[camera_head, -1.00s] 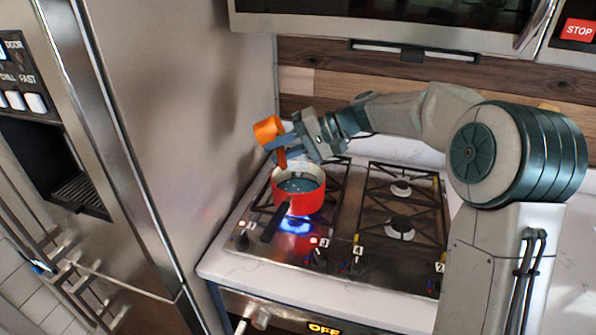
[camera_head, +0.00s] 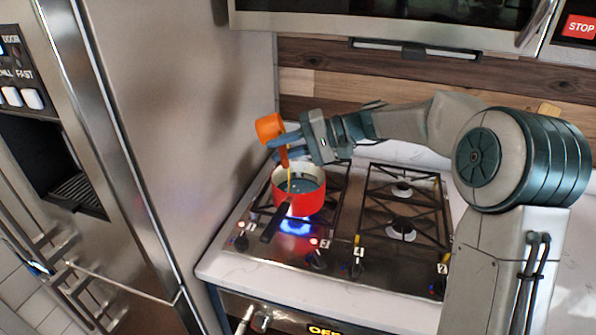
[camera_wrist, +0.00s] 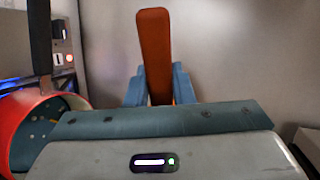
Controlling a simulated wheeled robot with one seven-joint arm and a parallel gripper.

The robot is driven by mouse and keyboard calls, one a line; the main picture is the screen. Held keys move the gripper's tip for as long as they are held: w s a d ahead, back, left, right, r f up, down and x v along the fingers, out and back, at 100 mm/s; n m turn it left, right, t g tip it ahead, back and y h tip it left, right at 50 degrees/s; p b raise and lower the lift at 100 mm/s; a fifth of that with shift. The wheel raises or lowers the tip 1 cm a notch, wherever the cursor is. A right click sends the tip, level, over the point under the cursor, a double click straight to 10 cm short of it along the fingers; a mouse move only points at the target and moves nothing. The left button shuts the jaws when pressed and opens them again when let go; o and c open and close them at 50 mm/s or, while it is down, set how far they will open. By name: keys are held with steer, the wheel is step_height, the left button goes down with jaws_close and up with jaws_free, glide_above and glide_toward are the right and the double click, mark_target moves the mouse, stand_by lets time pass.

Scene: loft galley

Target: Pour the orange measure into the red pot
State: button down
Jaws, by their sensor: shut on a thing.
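The orange measure (camera_head: 268,127) is held tilted above the red pot in the head view. A thin yellow-orange stream runs from it down into the pot. My gripper (camera_head: 284,147) is shut on the measure; in the wrist view the blue fingers (camera_wrist: 159,88) close around its orange handle (camera_wrist: 154,45). The red pot (camera_head: 300,201) sits upright on the left front burner with a blue flame under it, its black handle (camera_head: 275,222) toward the front. Its pale blue-grey inside shows; in the wrist view part of the pot (camera_wrist: 20,118) shows at the left.
The stove (camera_head: 340,240) has free burners to the right (camera_head: 401,228). A tall steel fridge (camera_head: 180,120) stands close on the left. A hood or microwave (camera_head: 400,30) hangs above the wooden back wall. White counter lies around the stove.

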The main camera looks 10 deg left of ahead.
steer(key=shift+w+d+y+b, duration=0.2)
steer(key=shift+d+y+b, duration=0.3)
steer(key=shift+d+y, duration=0.4)
stand_by(0.3)
steer(key=shift+w+d+g+y+b, duration=0.1)
steer(key=shift+d+g+y+b, duration=0.2)
steer(key=shift+y+b, duration=0.75)
steer(key=shift+d+g+y+b, duration=0.25)
steer(key=shift+y+b, duration=0.3)
steer(key=shift+b, duration=0.85)
steer(key=shift+w+d+g+y+b, duration=0.15)
steer(key=shift+d+y+b, duration=0.15)
steer(key=shift+y+b, duration=0.65)
steer(key=shift+s+d+g+y+b, duration=0.1)
steer(key=shift+d+y+b, duration=0.15)
steer(key=shift+y+b, duration=0.7)
stand_by(1.1)
steer(key=h+p, duration=0.2)
steer(key=a+h+p, duration=0.1)
steer(key=h+p, duration=0.1)
steer(key=p, duration=0.1)
steer(key=a+t+h+p, duration=0.1)
steer(key=h+p, duration=0.1)
steer(key=p, duration=0.1)
steer(key=shift+r+h, duration=0.2)
steer(key=shift+h, duration=0.2)
